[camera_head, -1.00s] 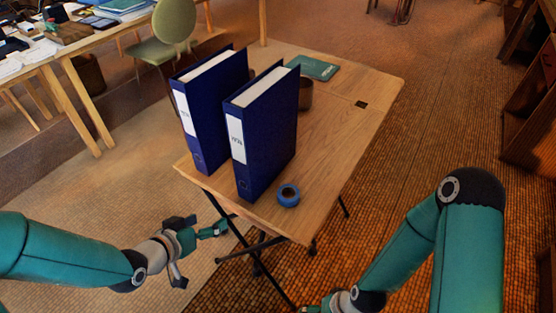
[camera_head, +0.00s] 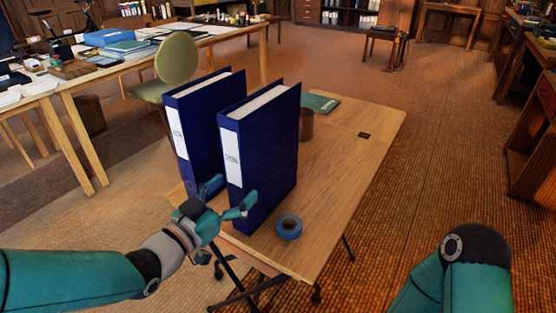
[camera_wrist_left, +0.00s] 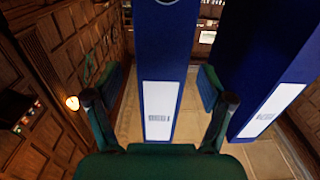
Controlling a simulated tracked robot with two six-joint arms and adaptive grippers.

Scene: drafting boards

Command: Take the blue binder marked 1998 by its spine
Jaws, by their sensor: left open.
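Two blue binders stand upright side by side on a small wooden table (camera_head: 345,170), each with a white label on its spine. The right binder (camera_head: 272,150) is nearer to my left gripper; the left binder (camera_head: 192,115) stands beside it with a gap between. The year print on the labels is too small to read surely. My left gripper (camera_head: 232,190) is open at the lower spine of the right binder, one finger on each side of it. The left wrist view shows that binder's spine (camera_wrist_left: 165,45) between the open fingers, with the other binder (camera_wrist_left: 265,70) at right. My right gripper is out of view.
A roll of blue tape (camera_head: 288,227) lies near the table's front edge, right of the binders. A brown cup (camera_head: 306,125) and a green book (camera_head: 319,103) are behind them. A green chair (camera_head: 176,62) stands beyond. The table's right part is mostly clear.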

